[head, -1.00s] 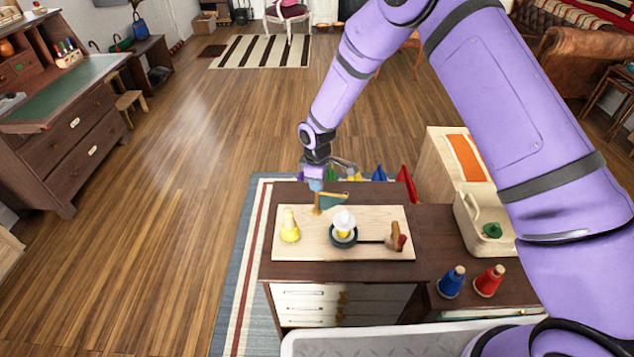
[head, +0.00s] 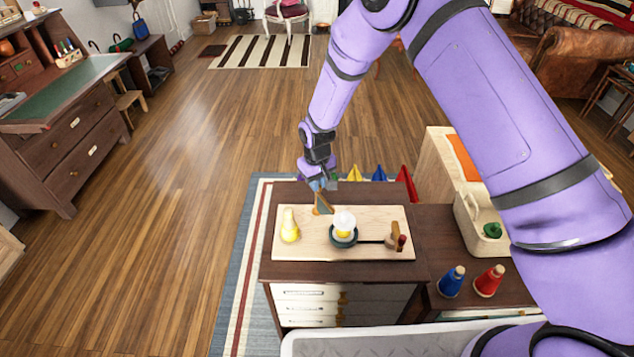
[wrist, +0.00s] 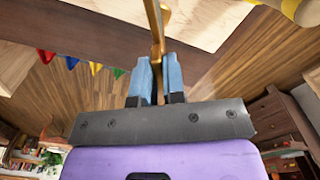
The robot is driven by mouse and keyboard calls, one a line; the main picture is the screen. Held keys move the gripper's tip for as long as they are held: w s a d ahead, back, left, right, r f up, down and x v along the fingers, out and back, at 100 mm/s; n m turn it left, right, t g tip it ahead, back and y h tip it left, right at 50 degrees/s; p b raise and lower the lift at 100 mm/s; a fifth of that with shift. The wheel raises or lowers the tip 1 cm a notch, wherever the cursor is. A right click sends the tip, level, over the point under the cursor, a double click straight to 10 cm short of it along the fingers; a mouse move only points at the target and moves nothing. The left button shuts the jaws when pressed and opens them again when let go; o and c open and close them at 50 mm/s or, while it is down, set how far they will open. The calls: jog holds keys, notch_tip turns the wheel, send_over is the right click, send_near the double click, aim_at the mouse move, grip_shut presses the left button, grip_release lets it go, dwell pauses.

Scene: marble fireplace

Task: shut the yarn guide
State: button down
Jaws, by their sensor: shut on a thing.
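The yarn guide (head: 324,203) is a slim brass-coloured arm on the back part of a pale wooden board (head: 295,250). It lies slanted, its near end toward the white and yellow winder cone (head: 344,224). My gripper (head: 316,184) is at the guide's far end, behind the board. In the wrist view, my blue fingertips (wrist: 157,66) are shut on the brass guide (wrist: 157,22), which runs up from between them. The guide's lower part is partly hidden by the fingers.
Blue (head: 452,282) and red (head: 489,281) spools stand on the lower right top. Open floor lies left of the cabinet.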

jog(key=m, duration=0.6)
jog(key=shift+m, duration=0.3)
dwell(0.4)
jog(key=c, duration=1.2)
grip_release()
jog(key=shift+r, duration=0.15)
notch_tip(320, 180, up, 11)
jog(key=shift+f, duration=0.2)
